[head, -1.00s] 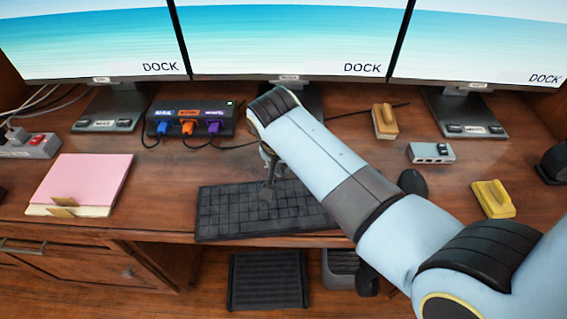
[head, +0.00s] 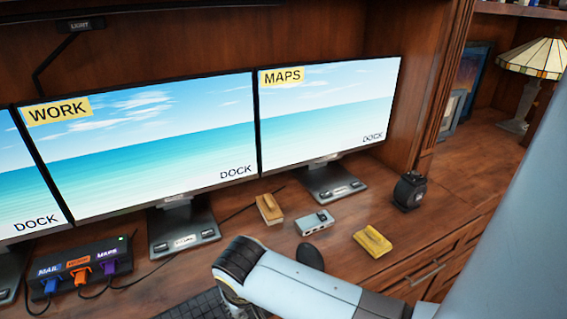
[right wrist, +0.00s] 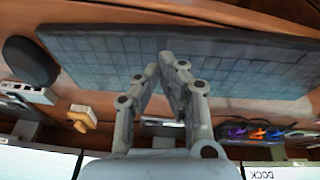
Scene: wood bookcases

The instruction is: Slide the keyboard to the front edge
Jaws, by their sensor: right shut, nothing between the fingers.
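The dark keyboard (head: 195,306) shows only in part at the bottom edge of the head view, on the wooden desk. In the right wrist view the keyboard (right wrist: 265,68) spans the upper part of the picture. My right gripper (right wrist: 162,62) is shut and empty, with its fingertips over the keys; I cannot tell whether they touch. In the head view my right gripper (head: 238,304) is mostly hidden by my own arm and cut by the bottom edge. My left gripper is not in view.
The dark mouse (head: 310,256) lies right of the keyboard. Behind are a labelled cable hub (head: 85,268), a small grey hub (head: 315,222), a tan block (head: 269,209) and a yellow block (head: 373,242). Monitors (head: 330,110) stand at the back. The desk between these is clear.

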